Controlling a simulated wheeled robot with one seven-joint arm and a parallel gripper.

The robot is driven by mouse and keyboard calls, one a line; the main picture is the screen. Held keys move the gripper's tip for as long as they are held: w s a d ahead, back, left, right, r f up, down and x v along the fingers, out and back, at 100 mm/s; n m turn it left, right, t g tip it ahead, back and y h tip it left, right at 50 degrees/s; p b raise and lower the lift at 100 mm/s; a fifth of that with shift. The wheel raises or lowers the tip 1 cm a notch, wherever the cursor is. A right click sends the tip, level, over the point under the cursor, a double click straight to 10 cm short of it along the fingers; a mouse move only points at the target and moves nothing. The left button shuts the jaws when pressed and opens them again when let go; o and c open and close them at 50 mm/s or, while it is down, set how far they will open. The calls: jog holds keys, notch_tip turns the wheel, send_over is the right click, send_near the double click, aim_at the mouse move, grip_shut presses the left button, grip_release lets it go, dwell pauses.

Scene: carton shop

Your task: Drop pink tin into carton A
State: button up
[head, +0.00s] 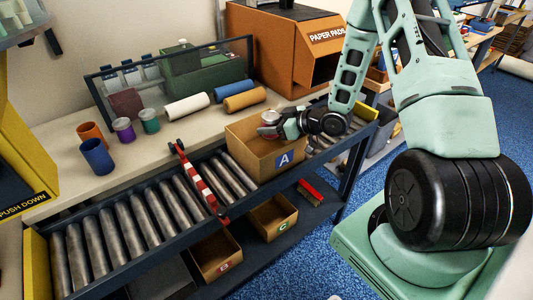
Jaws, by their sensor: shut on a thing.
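The pink tin (269,117) is in my gripper (274,127), over the far side of carton A. Only its round pale top and a bit of its pinkish side show; the gripper hides the rest. Carton A (247,150) is an open brown box with a blue "A" label, standing on the roller conveyor. My gripper reaches in from the right, above the carton's opening, and is shut on the tin. The inside bottom of the carton is mostly hidden.
Left of carton A, a red-and-white striped bar (197,182) crosses the rollers (130,215). Behind are orange, blue, purple and green cups and tins, several rolls (245,99) and the paper pads box (280,50). Two smaller cartons (273,217) sit on the shelf below.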

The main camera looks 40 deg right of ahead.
jog(key=shift+f, duration=0.2)
jog(key=o, duration=1.1)
jog(key=shift+s, duration=0.1)
jog(key=v, duration=1.7)
jog(key=shift+s+r+b, duration=0.1)
jog(key=shift+b, duration=0.25)
jog(key=w+a+r+n+g+h, duration=0.1)
jog(key=w+a+r+g+h, duration=0.15)
jog(key=a, duration=0.55)
jog(key=w+a+r+g+h, duration=0.1)
jog(key=w+a+g+h, duration=0.2)
jog(key=a, duration=0.6)
jog(key=s+a+r+g, duration=0.2)
jog(key=s+a, duration=0.3)
jog(key=s, duration=0.2)
jog(key=s+a+r+g+p, duration=0.1)
jog(key=s+a+r+g, duration=0.1)
jog(key=s+a, duration=0.4)
jog(key=s+a+r+g, duration=0.1)
jog(key=s+a+g, duration=0.1)
jog(key=s+a, duration=0.4)
jog(key=shift+s+r+n+h, duration=0.15)
jog(key=shift+s+r+n, duration=0.05)
jog(key=shift+s, duration=0.6)
jog(key=shift+s+r+n+h, duration=0.1)
jog(key=shift+s+r+n, duration=0.1)
jog(key=shift+s, duration=0.6)
